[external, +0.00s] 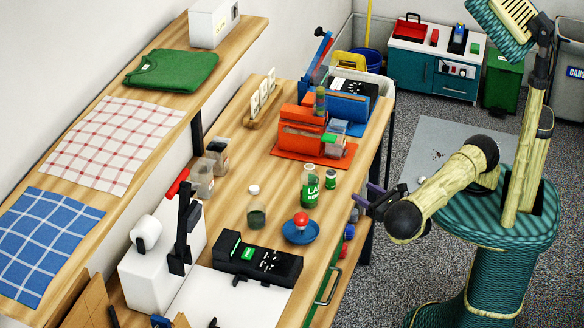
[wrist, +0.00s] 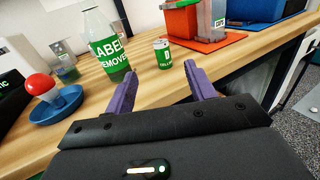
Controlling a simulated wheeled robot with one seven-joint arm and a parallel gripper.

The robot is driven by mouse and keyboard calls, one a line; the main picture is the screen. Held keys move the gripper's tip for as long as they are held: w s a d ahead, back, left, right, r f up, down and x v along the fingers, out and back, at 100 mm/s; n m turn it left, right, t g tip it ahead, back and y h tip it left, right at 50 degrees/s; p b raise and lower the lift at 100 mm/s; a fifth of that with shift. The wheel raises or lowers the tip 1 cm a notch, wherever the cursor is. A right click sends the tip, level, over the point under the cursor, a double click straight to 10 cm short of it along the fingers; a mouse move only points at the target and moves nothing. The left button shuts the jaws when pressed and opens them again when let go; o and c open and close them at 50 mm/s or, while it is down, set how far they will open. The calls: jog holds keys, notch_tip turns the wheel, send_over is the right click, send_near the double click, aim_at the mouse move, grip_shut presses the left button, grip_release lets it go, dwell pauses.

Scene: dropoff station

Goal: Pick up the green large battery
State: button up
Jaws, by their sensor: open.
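The green large battery (wrist: 163,53) stands upright on the wooden table near its front edge, a short green cylinder with a white band and a pale top. In the external view the battery (external: 331,179) stands just right of the green-labelled bottle. My gripper (wrist: 158,88) is open and empty, its two purple fingers pointing toward the table with the battery beyond them, roughly between their tips. In the external view my gripper (external: 369,200) is at the table's right edge, apart from the battery.
The bottle (wrist: 108,47) stands close left of the battery. A red ball on a blue dish (wrist: 54,103) is farther left. Orange and blue bins (external: 303,134) stand behind. A black device (external: 258,259) lies at the near end.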

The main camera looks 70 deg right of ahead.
aim_at(335, 175)
jog(key=b+x, duration=0.3)
jog(key=x, duration=0.7)
jog(key=shift+w+d, duration=0.2)
jog(key=shift+w, duration=0.2)
jog(key=shift+w+d, duration=0.1)
jog(key=x, duration=0.5)
jog(key=shift+w+d+p, duration=0.1)
jog(key=shift+w+p, duration=0.15)
jog(key=shift+p, duration=0.15)
jog(key=shift+c, duration=0.2)
jog(key=c, duration=1.1)
